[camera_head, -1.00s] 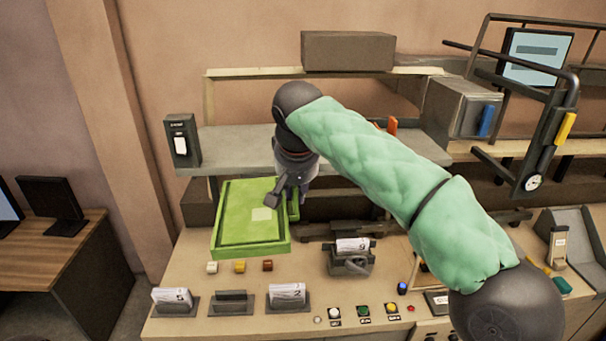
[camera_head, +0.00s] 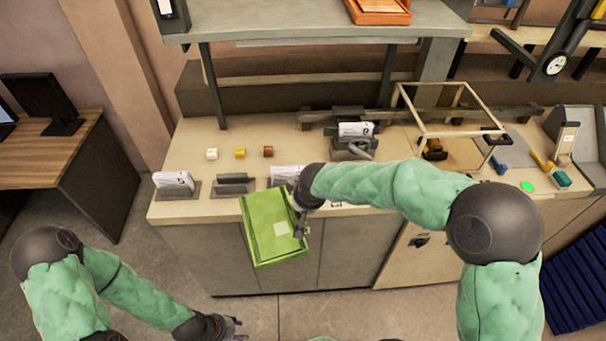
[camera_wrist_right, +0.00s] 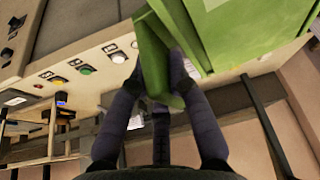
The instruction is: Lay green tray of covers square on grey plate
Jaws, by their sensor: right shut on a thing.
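The green tray (camera_head: 268,243) hangs in front of the counter's front edge in the head view, turned slightly from the counter's line. A paler square shows on it. In the right wrist view its green wall and floor (camera_wrist_right: 255,30) fill the upper right. My right gripper (camera_wrist_right: 156,72) is shut on a green grip at the tray's side; in the head view this gripper (camera_head: 300,212) is at the tray's right edge. My left gripper (camera_head: 240,328) is low at the left, empty, fingers apart, away from the tray. I cannot pick out the grey plate.
A grey shelf (camera_head: 300,22) overhangs at the back. A desk with a monitor (camera_head: 45,100) stands left. Floor is clear in front.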

